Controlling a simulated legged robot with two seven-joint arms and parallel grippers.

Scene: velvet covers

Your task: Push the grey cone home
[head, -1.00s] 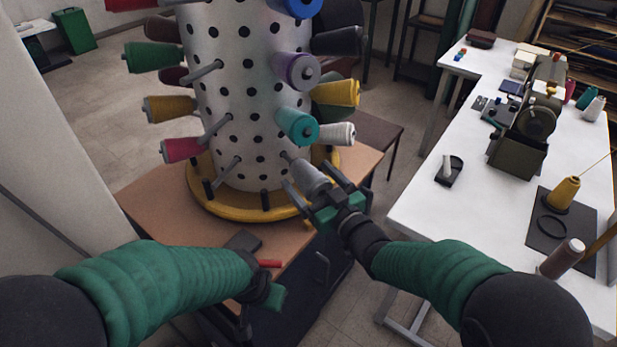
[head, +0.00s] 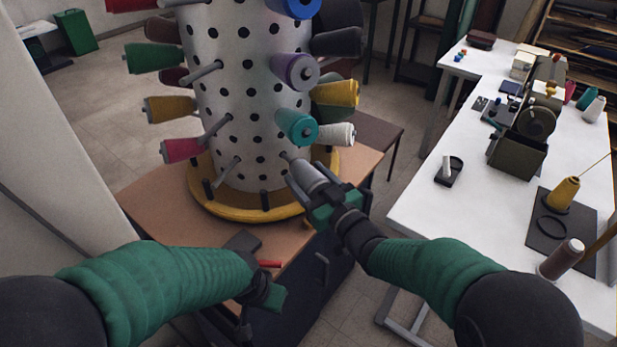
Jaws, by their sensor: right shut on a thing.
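The grey cone (head: 307,174) sits low on the right front of the white perforated drum (head: 236,105), on a peg whose tip shows at its upper left. My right gripper (head: 318,188) is shut on the cone, with its fingers along the cone's sides. The fingers and green palm hide part of the cone, so its exact depth on the peg cannot be told. My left gripper (head: 268,290) is low at the table's front edge, apart from the drum; its fingers are too hidden to tell their state.
The drum stands on a yellow ring (head: 247,212) on a brown table. A teal cone (head: 295,127) and a white cone (head: 337,134) sit just above the grey one. Bare pegs stick out at left. A white worktable (head: 420,205) stands at right.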

